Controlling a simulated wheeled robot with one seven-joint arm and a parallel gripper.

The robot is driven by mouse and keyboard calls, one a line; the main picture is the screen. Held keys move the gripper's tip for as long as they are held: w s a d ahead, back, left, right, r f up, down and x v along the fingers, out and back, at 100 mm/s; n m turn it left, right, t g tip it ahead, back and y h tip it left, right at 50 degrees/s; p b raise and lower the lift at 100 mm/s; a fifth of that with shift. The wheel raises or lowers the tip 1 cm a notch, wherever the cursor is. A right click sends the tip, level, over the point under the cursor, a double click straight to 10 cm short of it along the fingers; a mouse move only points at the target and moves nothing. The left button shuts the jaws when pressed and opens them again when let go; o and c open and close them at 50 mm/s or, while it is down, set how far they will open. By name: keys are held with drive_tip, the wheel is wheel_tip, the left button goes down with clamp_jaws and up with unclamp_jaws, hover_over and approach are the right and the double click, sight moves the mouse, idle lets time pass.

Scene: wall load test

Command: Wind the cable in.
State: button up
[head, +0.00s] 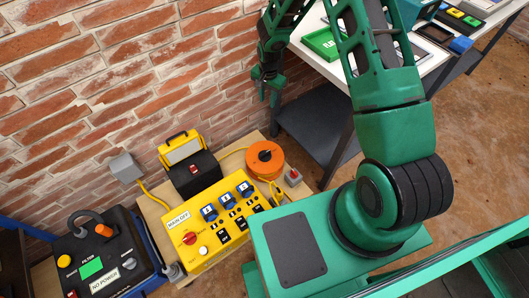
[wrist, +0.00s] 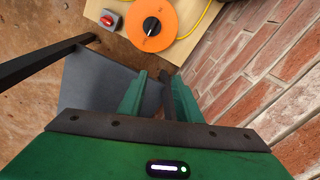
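The orange cable reel (head: 265,159) lies flat on the right part of a wooden board, with a dark hub at its middle. The wrist view shows the reel (wrist: 172,38) at the top, its black hub (wrist: 151,26) bearing a white mark. A yellow cable (head: 234,152) runs at the reel's left, and loops lie below it by the yellow box. A grey box with a red switch (head: 293,177) sits right of the reel; it also shows in the wrist view (wrist: 109,19). My gripper (head: 267,96) is open and empty, above and apart from the reel; its fingers point down.
A yellow control box (head: 213,221) with blue sockets, a black and yellow case (head: 190,165) and a black filter unit (head: 106,252) stand left of the reel. A brick wall (head: 120,70) is behind. A white table (head: 308,59) with a dark lower shelf stands right.

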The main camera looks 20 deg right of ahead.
sight(265, 153)
drive_tip(key=s+f+m, duration=0.1)
drive_tip(key=f, duration=1)
drive_tip(key=s+a+f+m, duration=0.1)
drive_tip(key=f, duration=1)
drive_tip(key=s+a+f+m+g, duration=0.1)
drive_tip(key=f+m, duration=0.1)
drive_tip(key=f, duration=0.9)
drive_tip(key=shift+s+a+f, duration=0.1)
drive_tip(key=shift+s+f, duration=0.15)
drive_tip(key=shift+s, duration=0.15)
clamp_jaws()
